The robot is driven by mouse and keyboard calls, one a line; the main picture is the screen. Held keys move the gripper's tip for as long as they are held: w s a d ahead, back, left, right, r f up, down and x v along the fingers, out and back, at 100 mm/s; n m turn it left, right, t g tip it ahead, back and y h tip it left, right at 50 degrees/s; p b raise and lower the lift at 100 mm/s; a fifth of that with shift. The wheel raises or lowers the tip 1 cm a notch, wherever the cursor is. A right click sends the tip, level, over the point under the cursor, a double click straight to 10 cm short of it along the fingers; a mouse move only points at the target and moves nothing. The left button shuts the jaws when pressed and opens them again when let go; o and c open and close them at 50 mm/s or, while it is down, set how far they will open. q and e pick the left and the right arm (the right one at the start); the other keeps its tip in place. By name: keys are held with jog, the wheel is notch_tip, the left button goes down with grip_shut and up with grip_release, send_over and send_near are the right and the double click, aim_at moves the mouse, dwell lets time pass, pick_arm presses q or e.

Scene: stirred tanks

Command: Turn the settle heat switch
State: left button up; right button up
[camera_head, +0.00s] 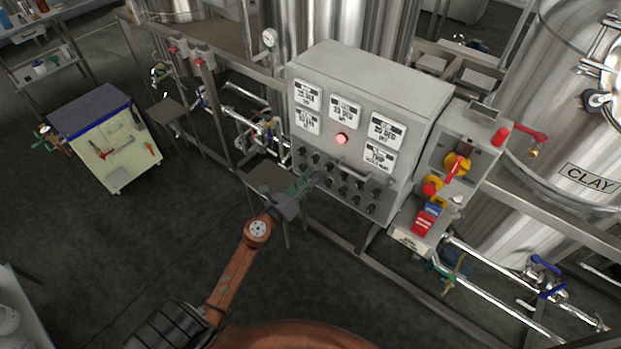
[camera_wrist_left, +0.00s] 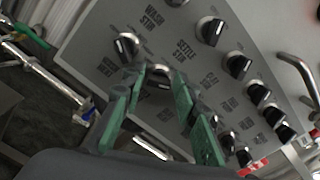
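The grey control panel (camera_head: 345,130) carries rows of black switches below several displays and a lit red lamp. My left gripper (camera_head: 300,190) is at the lower left of the switch rows. In the left wrist view my left gripper (camera_wrist_left: 160,88) is open, its green fingers apart. A black switch (camera_wrist_left: 158,72) shows between and just beyond the fingertips; I cannot tell whether they touch it. Another switch (camera_wrist_left: 126,45) is just left of the fingertips. "WASH STIR" and "SETTLE STIR" labels are readable nearby; the settle heat label is not clearly readable. My right gripper is not in view.
A bar handle (camera_head: 355,170) sticks out from the panel among the switches. To its right is a box with a yellow and red rotary switch (camera_head: 456,166). Pipes and frame rails run below. A tool cabinet (camera_head: 100,140) stands left; open floor lies between.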

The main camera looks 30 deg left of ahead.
pick_arm(q)
grip_shut()
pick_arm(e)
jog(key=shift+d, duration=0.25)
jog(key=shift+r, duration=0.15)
pick_arm(q)
jog(key=shift+f+n+p, duration=0.2)
jog(key=shift+n+p, duration=3.5)
jog(key=shift+n, duration=2.25)
jog(key=shift+f+n+p, duration=0.2)
jog(key=shift+n+p, duration=3.5)
jog(key=shift+n, duration=2.25)
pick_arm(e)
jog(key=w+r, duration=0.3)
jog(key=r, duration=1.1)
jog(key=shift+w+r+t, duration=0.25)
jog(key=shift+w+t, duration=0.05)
